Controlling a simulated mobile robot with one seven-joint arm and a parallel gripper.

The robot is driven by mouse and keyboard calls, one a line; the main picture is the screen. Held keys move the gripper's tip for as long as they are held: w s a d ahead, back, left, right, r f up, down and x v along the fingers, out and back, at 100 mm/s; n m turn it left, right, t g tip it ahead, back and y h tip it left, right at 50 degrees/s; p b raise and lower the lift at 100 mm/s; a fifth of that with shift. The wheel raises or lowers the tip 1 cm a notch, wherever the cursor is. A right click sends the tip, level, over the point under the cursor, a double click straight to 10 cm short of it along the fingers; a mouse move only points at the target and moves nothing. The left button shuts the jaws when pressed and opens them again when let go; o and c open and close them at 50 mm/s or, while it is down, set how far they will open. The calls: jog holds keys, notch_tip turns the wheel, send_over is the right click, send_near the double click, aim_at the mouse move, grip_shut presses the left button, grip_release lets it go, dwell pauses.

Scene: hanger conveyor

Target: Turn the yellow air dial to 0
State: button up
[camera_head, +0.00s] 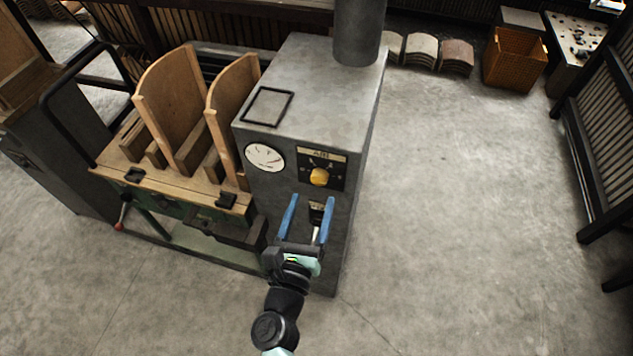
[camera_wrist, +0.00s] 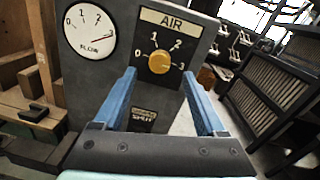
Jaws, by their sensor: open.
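The yellow air dial (camera_head: 319,177) is a round knob on a black panel labelled AIR, on the front of a grey machine. In the wrist view the dial (camera_wrist: 159,62) has marks from 0 at its left round to 3 at its right. It seems turned towards 3, but its pointer is too small to tell surely. My gripper (camera_head: 312,199) is open and empty, its two blue fingers apart and pointing at the machine front, just below the dial. In the wrist view the dial shows between the fingertips of my gripper (camera_wrist: 158,73), with no contact visible.
A round white FLOW gauge (camera_wrist: 90,30) sits left of the AIR panel, its needle near 3. A small lower plate (camera_wrist: 143,114) shows between my fingers. A wooden fixture (camera_head: 175,120) stands at the machine's left. Floor to the right is clear up to a slatted rack (camera_head: 600,150).

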aim_at(318, 181)
jog(key=shift+x, duration=2.5)
grip_shut()
